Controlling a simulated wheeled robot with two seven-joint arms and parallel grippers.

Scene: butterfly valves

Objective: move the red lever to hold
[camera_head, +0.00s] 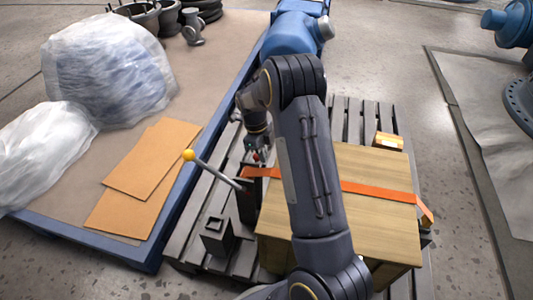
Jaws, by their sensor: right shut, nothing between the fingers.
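A lever with a yellow knob (188,155) and a grey rod leans to the left out of a dark upright bracket (248,201). The gripper is behind and to the right of this lever, above the bracket, apart from the knob. A tiny red spot shows close to the fingertips; I cannot tell whether it is the red lever. No hold mark is readable. My left gripper is out of view.
A wooden crate (375,240) with an orange strap (375,190) stands on a grey slatted pallet (217,262). A blue-edged table (85,232) at left carries cardboard sheets (150,160) and plastic-wrapped bundles (110,68). A blue valve part (290,35) is behind my arm.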

